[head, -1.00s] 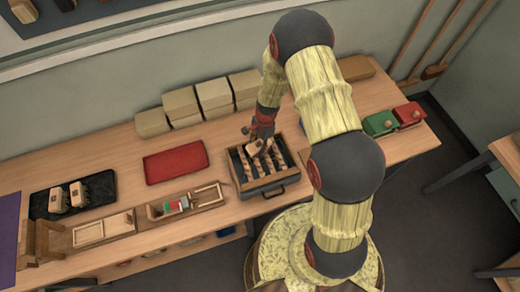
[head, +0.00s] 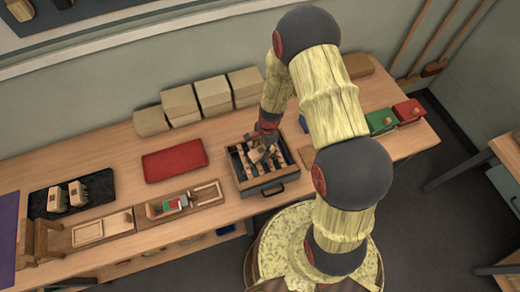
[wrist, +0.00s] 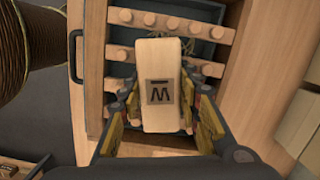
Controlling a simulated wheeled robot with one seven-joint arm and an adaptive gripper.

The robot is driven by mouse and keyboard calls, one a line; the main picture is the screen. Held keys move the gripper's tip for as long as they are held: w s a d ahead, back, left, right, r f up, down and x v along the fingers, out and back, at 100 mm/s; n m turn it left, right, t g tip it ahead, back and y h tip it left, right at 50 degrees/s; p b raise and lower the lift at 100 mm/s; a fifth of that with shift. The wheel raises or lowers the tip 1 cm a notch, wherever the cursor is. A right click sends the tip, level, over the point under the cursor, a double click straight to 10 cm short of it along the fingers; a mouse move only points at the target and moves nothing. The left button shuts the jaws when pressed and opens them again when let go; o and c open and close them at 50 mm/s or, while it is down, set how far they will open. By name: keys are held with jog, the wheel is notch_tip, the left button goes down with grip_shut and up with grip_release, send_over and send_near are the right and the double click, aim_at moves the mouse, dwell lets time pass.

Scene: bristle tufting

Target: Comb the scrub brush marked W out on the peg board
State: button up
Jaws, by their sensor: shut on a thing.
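The scrub brush marked W (wrist: 160,65) is a pale wooden block with a dark W label on its face. My gripper (head: 262,148) is shut on it, with a finger on each side in the wrist view (wrist: 160,108). In the wrist view, peg rows (wrist: 120,53) pass beneath the brush.
Two more brushes (head: 76,193) stand on a black tray (head: 101,188) at the left. Boxes (head: 213,95) stand behind; green (head: 381,121) and red (head: 408,111) boxes stand right.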

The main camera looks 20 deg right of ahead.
jog(key=shift+w+p, duration=0.2)
jog(key=shift+p, duration=0.1)
jog(key=shift+w+p, duration=0.55)
jog(key=shift+w, duration=1.5)
jog(key=shift+s+f+b, duration=0.15)
jog(key=shift+s+b, duration=0.5)
jog(key=shift+s, duration=2.15)
jog(key=shift+w+r+p, duration=0.3)
jog(key=shift+w+p, duration=0.2)
jog(key=shift+w, duration=0.3)
jog(key=shift+w, duration=0.1)
